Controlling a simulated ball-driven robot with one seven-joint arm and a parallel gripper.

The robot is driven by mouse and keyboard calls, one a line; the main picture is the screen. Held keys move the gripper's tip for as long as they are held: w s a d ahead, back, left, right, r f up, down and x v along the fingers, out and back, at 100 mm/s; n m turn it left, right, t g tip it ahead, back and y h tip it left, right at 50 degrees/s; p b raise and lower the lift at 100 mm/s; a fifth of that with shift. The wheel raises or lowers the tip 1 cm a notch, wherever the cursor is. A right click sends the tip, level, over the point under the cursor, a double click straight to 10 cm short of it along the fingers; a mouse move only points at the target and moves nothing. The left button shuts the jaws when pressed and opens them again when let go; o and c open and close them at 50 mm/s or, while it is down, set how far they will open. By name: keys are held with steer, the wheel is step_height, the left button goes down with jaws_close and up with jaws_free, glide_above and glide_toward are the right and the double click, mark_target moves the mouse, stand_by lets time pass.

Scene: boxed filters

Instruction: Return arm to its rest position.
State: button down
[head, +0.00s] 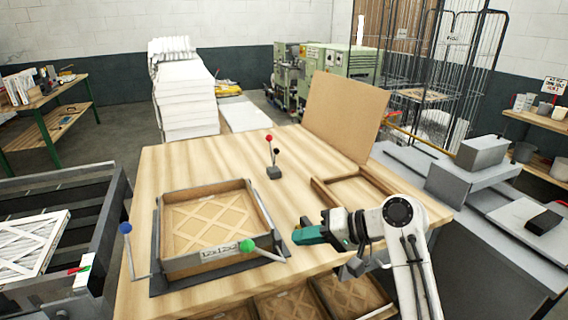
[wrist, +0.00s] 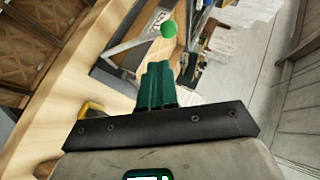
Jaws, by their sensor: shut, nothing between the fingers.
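My arm reaches in from the lower right of the head view. My gripper (head: 299,235) has teal fingers and hangs over the right part of the wooden table (head: 300,150), pointing left. The fingers (wrist: 158,72) are together with nothing between them in the wrist view. The gripper is apart from the framed filter box (head: 205,235), which lies in a dark jig on the table. A green-knobbed lever (head: 247,246) at the jig's right front corner is to the left of the gripper; its green ball also shows in the wrist view (wrist: 168,28).
A blue-knobbed lever (head: 125,228) stands left of the jig. Filters lie on a shelf below the table edge. Grey machinery (head: 480,195) is at right.

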steer(key=s+d+f+h+b, duration=0.1)
steer(key=s+d+f+h, duration=0.25)
steer(key=s+f, duration=0.65)
steer(key=s+d+f+h+b, duration=0.2)
steer(key=s+d+f, duration=0.4)
steer(key=f, duration=0.7)
steer(key=s+d+f+g+h, duration=0.1)
steer(key=s+d+f+h, duration=0.1)
steer(key=s, duration=0.6)
steer(key=s+d+f+g+h+b, duration=0.1)
steer(key=s+d+f+h, duration=0.1)
steer(key=s+d, duration=0.3)
steer(key=s+d+f+g+h+b, duration=0.1)
steer(key=s+d+h, duration=0.1)
steer(key=s, duration=0.9)
steer(key=shift+s+d+f+m, duration=0.3)
steer(key=shift+s+d+f, duration=0.1)
steer(key=shift+d, duration=0.4)
